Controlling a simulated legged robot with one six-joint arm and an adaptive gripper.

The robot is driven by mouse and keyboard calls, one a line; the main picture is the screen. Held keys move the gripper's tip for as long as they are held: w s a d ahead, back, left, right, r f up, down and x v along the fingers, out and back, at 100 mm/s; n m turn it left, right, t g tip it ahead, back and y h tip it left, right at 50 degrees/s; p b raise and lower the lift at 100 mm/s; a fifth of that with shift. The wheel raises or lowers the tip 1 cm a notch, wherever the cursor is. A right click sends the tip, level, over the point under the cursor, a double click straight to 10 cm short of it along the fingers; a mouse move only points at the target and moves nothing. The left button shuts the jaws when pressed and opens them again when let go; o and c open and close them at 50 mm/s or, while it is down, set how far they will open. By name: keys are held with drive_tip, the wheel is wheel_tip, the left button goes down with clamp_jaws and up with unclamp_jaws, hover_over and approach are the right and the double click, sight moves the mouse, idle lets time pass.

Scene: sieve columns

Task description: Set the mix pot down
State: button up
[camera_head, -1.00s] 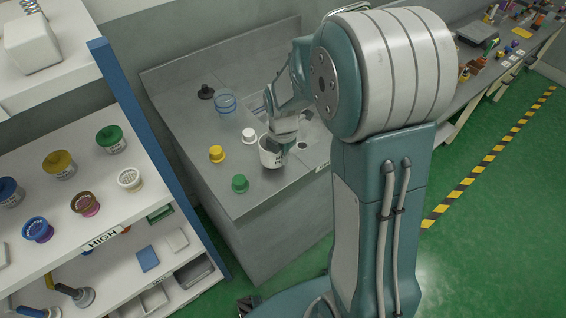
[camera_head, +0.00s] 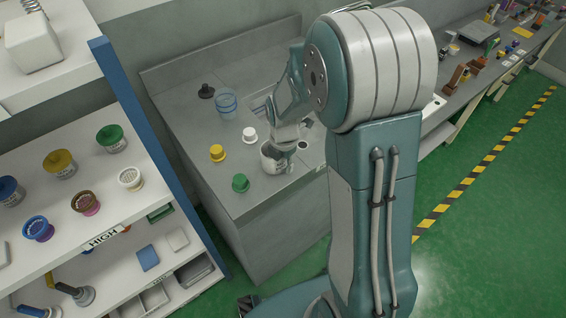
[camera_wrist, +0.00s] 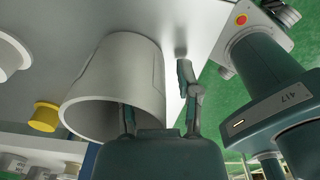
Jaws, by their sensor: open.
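The mix pot (camera_head: 270,164), a white open cup with dark lettering, is upright on the grey bench in the head view, near its front right part. In the wrist view the pot (camera_wrist: 133,60) is large at left, its mouth toward the camera. My gripper (camera_head: 286,152) is at the pot's right side. In the wrist view my gripper (camera_wrist: 158,105) has its fingers apart, one across the pot's mouth at the wall, the other outside with a gap. Whether either finger touches the wall cannot be told. The pot's base contact is hard to see.
On the bench (camera_head: 262,212) stand a green cap (camera_head: 240,183), a yellow cap (camera_head: 217,153), a white cap (camera_head: 249,134), a clear blue cup (camera_head: 226,102) and a black knob (camera_head: 206,91). A blue-edged shelf (camera_head: 130,120) with several lidded pots stands at left.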

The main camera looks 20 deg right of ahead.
wheel_tip(320, 180, up, 12)
drive_tip(key=s+a+r+m+t, duration=0.1)
drive_tip(key=s+r+m+t, duration=0.1)
drive_tip(key=s+r+m, duration=0.3)
drive_tip(key=s+a+r+m+t, duration=0.1)
drive_tip(key=s+r+m+t, duration=0.2)
drive_tip(key=s+m, duration=1)
drive_tip(key=shift+s+r+m+t, duration=0.25)
drive_tip(key=shift+r+m, duration=1.05)
drive_tip(key=shift+m, duration=1.8)
